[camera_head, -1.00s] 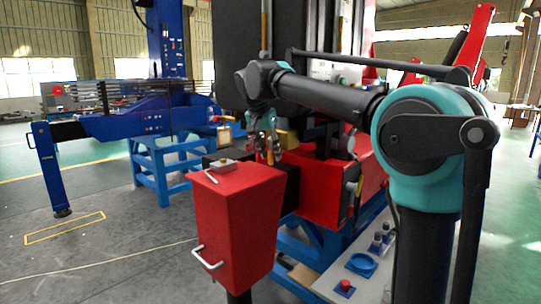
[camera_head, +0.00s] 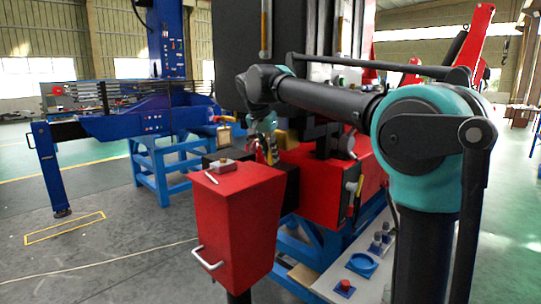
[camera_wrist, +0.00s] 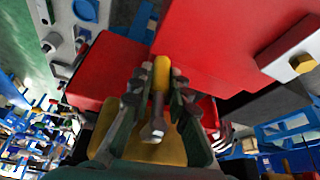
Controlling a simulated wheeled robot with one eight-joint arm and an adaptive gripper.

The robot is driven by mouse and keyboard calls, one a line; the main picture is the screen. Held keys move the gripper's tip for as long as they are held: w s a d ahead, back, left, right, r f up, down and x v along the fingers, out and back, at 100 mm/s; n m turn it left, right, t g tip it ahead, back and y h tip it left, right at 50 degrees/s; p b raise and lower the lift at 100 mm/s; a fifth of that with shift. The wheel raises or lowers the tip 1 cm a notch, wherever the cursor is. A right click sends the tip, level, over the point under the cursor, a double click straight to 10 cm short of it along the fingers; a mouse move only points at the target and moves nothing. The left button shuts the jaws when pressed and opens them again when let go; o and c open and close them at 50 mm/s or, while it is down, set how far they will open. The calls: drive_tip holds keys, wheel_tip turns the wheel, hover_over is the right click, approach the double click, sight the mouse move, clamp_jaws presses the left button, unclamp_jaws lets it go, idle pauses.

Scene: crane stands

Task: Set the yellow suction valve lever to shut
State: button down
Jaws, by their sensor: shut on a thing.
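The yellow lever (camera_wrist: 161,75) is in the middle of the wrist view, a yellow grip on a grey metal rod. My gripper (camera_wrist: 158,86) is shut on it, with one finger on each side of the grip. In the head view my gripper (camera_head: 264,146) is small, beside the red block behind the red box. The lever there is mostly hidden by the fingers, and I cannot tell its exact angle against its valve.
A red box (camera_head: 236,225) with a white handle stands in front. A red block (camera_head: 310,182) lies behind it. A white panel (camera_head: 350,285) with a red button and knobs is at right. Blue machinery (camera_head: 140,120) stands back left. Open floor is at left.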

idle(0.3)
drive_tip(key=shift+w+a+r+m+t+y, duration=0.1)
drive_tip(key=shift+w+a+m+t+y, duration=0.1)
drive_tip(key=shift+t+y, duration=0.3)
drive_tip(key=shift+w+a+m+t+y, duration=0.1)
drive_tip(key=shift+w+a+t+y, duration=0.1)
drive_tip(key=shift+t+y, duration=0.3)
drive_tip(key=y, duration=0.1)
drive_tip(key=t+y, duration=0.1)
drive_tip(key=a+t, duration=0.1)
drive_tip(key=shift+w+r+m+y, duration=0.3)
drive_tip(key=shift+w+m+y, duration=0.05)
drive_tip(key=shift+m+y, duration=0.05)
drive_tip(key=shift+w+a+r+m+t+y, duration=0.15)
drive_tip(key=shift+a+r+m+t+y, duration=0.1)
drive_tip(key=shift+t+y, duration=0.35)
drive_tip(key=shift+w+a+r+m+t+y, duration=0.15)
drive_tip(key=shift+w+a+r+t+y, duration=0.1)
drive_tip(key=shift+t+y, duration=0.35)
drive_tip(key=shift+w+a+r+m+t+y, duration=0.15)
drive_tip(key=shift+r+m+t+y, duration=0.1)
drive_tip(key=shift+t+y, duration=0.3)
drive_tip(key=c, duration=1.4)
unclamp_jaws()
drive_tip(key=shift+c, duration=0.2)
